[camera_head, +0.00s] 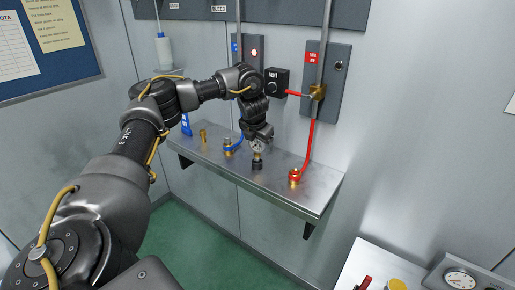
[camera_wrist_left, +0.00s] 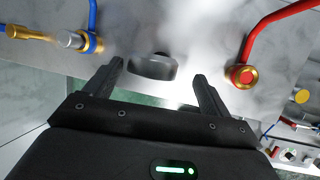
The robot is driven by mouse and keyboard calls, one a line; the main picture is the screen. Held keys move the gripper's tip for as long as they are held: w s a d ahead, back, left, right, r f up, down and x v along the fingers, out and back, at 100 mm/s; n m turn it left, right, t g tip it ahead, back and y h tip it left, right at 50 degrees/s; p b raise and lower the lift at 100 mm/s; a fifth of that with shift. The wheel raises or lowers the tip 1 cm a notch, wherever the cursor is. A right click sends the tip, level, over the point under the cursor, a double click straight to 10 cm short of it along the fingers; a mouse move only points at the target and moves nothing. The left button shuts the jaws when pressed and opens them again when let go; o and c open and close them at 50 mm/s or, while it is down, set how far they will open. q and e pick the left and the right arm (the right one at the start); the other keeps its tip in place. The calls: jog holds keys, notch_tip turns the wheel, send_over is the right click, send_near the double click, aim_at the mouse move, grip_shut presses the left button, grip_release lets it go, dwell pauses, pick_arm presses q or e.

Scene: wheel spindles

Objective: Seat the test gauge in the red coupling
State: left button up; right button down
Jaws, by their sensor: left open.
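The test gauge (camera_head: 257,146), with a small pale round dial, stands at the wall shelf above a dark base (camera_head: 257,163). My left gripper (camera_head: 258,132) is just above it, partly hiding it, fingers pointing down. In the left wrist view the open fingers (camera_wrist_left: 158,70) stand either side of a dark round part (camera_wrist_left: 152,67), probably of the gauge; I cannot tell whether they touch it. The red coupling (camera_head: 295,175), brass with a red hose, is on the shelf to the right of the gauge; it also shows in the left wrist view (camera_wrist_left: 243,76). My right gripper is out of view.
A blue-hosed brass coupling (camera_head: 228,146) and a brass fitting (camera_head: 203,135) stand left of the gauge on the steel shelf (camera_head: 265,182). A black VENT box (camera_head: 276,82) and red-handled valve (camera_head: 317,92) are on the wall above. The shelf's right end is clear.

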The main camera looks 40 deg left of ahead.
aim_at(257, 147)
pick_arm(q)
jog(key=shift+a+f, duration=0.15)
jog(key=shift+a, duration=0.05)
jog(key=shift+a+p, duration=0.1)
jog(key=shift+p, duration=0.2)
jog(key=x, duration=0.1)
jog(key=p+x, duration=0.1)
jog(key=x, duration=0.1)
jog(key=p+x, duration=0.1)
jog(key=shift+w+a+f, duration=0.15)
jog(key=shift+w+a, duration=0.1)
jog(key=shift+a, duration=0.1)
jog(key=shift+f, duration=0.3)
jog(key=shift+r, duration=0.1)
jog(key=shift+c, duration=0.6)
jog(key=c, duration=1)
jog(key=shift+c, duration=0.2)
